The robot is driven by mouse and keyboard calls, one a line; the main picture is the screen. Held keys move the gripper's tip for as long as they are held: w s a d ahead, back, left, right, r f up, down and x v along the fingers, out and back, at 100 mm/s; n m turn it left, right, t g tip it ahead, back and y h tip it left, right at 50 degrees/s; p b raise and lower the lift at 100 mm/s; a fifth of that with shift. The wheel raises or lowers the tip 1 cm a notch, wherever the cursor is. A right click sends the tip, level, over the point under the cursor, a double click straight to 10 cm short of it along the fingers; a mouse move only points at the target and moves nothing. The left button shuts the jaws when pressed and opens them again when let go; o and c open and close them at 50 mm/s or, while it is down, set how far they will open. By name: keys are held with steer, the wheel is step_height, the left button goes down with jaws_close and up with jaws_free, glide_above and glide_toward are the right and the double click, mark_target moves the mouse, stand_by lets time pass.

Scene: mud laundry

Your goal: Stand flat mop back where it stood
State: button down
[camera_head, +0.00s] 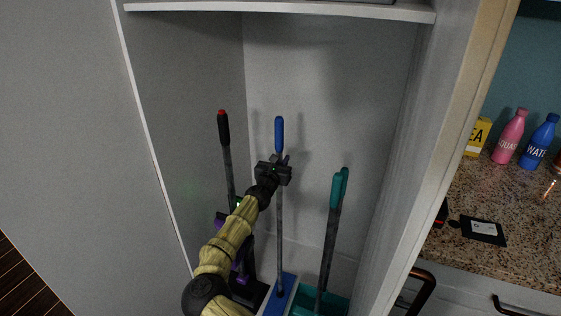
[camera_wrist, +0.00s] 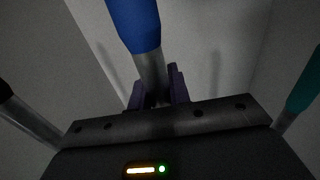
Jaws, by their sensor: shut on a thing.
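The flat mop (camera_head: 280,232) has a blue grip on a thin grey pole and a blue head at the bottom. It stands nearly upright inside the tall cupboard, between two other tools. My gripper (camera_head: 277,169) is shut on the pole just below the blue grip. In the wrist view, the flat mop's blue grip (camera_wrist: 134,22) rises above my gripper (camera_wrist: 155,98), whose fingers close around the grey pole. The lower head is partly cut off by the bottom of the head view, so I cannot tell whether it rests on the floor.
A tool with a black, red-tipped handle (camera_head: 223,130) stands close on the left. A teal-handled tool (camera_head: 337,190) with a teal base stands on the right. A shelf (camera_head: 280,10) is above. The cupboard's right wall and a granite counter (camera_head: 510,220) with bottles lie to the right.

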steer(key=shift+f+b, duration=0.3)
stand_by(0.5)
steer(key=c, duration=1.3)
jaws_free()
steer(key=shift+o, duration=0.3)
steer(key=v, duration=1.7)
steer(key=shift+s, duration=0.2)
steer(key=shift+a, duration=0.15)
